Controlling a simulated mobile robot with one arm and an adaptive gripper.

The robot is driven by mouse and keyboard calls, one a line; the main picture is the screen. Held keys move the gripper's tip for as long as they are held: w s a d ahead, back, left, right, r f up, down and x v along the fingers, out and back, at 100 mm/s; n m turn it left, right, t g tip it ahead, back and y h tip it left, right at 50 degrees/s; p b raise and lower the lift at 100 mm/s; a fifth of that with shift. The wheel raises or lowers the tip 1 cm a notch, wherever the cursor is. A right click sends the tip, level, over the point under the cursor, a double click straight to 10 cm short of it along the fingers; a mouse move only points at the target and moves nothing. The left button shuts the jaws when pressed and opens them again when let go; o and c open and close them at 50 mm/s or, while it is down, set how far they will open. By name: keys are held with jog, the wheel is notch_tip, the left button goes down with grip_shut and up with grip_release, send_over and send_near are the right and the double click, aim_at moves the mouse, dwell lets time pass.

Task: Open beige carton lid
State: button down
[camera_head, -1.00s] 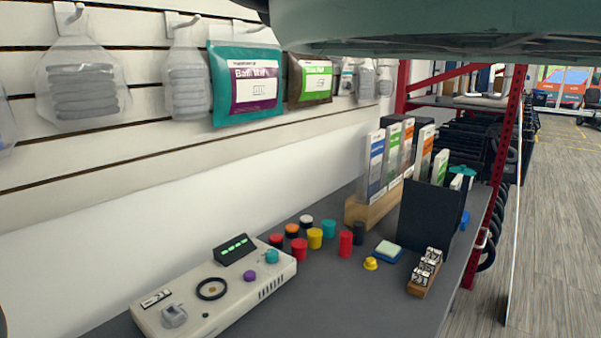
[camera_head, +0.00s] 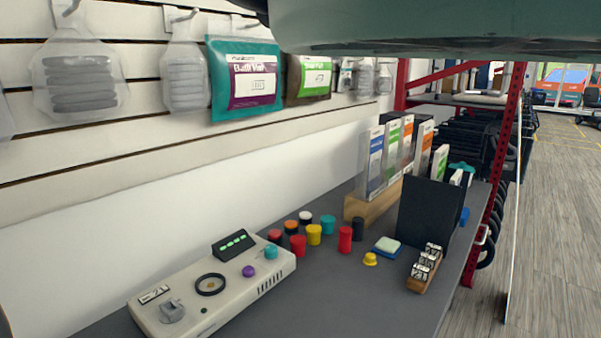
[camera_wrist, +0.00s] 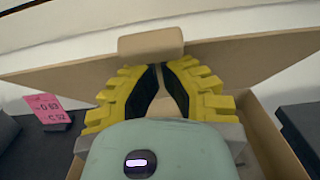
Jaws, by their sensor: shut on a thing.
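The beige carton shows in the wrist view, with its side wall (camera_wrist: 272,138) at the right. Its lid (camera_wrist: 245,68) is a wide tan panel rising across the picture beyond the fingers. A thicker tan tab (camera_wrist: 150,44) stands at the lid's upper middle. My gripper (camera_wrist: 161,68), with yellow ridged fingers and dark inner pads, is closed in at the lid, its tips just below the tab. The exact contact is hidden. The head view shows neither the carton nor my gripper.
A pink tag (camera_wrist: 47,112) stands at the left by dark surfaces. In the head view, a grey counter (camera_head: 340,290) bears a beige control box (camera_head: 215,290), several coloured caps, a black holder (camera_head: 428,215) and a wooden block strip (camera_head: 425,270). Bags hang on the slatted wall.

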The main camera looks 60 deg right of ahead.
jog(key=shift+w+d+r+b, duration=0.15)
jog(key=shift+w+b, duration=0.15)
jog(key=shift+w, duration=1.35)
jog(key=shift+w+d+b, duration=0.2)
jog(key=shift+w+b, duration=0.25)
jog(key=shift+w, duration=1.55)
jog(key=shift+w+d+b, duration=0.1)
jog(key=shift+w+b, duration=0.25)
jog(key=shift+w, duration=0.75)
